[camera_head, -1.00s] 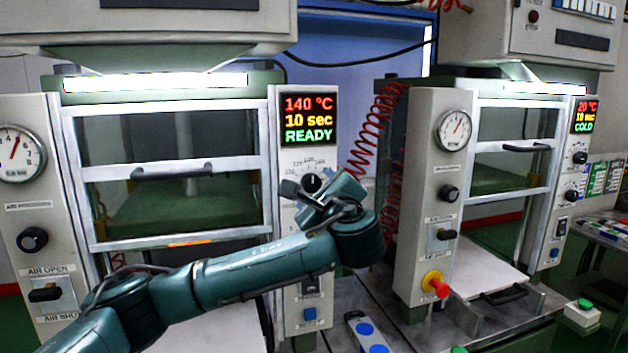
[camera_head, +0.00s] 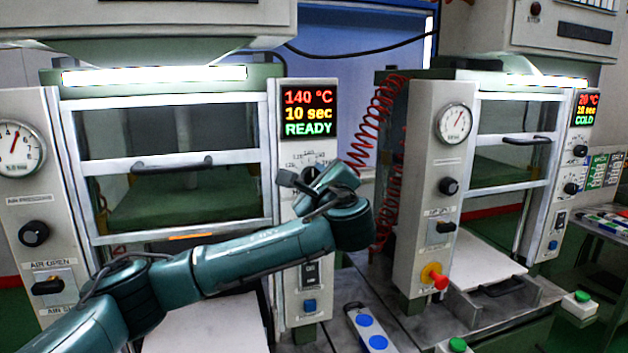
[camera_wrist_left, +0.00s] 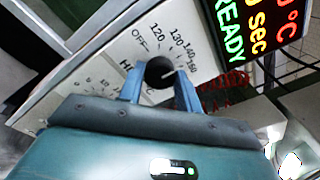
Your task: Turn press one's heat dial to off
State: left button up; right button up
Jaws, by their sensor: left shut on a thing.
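Press one's heat dial (camera_head: 311,172) is a dark round knob on the panel below its display (camera_head: 309,112), which reads 140 °C, 10 sec, READY. My left gripper (camera_head: 306,183) is at the dial and partly covers its lower part. In the left wrist view, the gripper's two blue fingers (camera_wrist_left: 158,85) are shut on the dial (camera_wrist_left: 158,72), one on each side. The printed scale (camera_wrist_left: 165,38) shows OFF, 120, 130, 140 and higher marks. A pale pointer line on the dial faces the right, around 140 to 160. My right gripper is not in view.
Press two (camera_head: 432,200) stands to the right, its display (camera_head: 586,108) reading 20 °C, COLD. A red coiled hose (camera_head: 378,125) hangs between the presses. A red knob (camera_head: 437,280) sticks out of press two. A box with blue buttons (camera_head: 366,321) lies below.

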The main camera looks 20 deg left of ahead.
pick_arm(q)
jog(key=shift+c, duration=0.7)
jog(key=shift+f, duration=0.1)
jog(key=shift+n+b, duration=0.3)
jog(key=shift+b, duration=0.05)
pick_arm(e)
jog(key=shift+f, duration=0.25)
pick_arm(q)
jog(key=shift+f, duration=0.1)
jog(key=n+b, duration=1.1)
jog(key=n, duration=0.6)
jog(key=shift+d+n+y, duration=0.1)
jog(key=shift+n+y, duration=0.2)
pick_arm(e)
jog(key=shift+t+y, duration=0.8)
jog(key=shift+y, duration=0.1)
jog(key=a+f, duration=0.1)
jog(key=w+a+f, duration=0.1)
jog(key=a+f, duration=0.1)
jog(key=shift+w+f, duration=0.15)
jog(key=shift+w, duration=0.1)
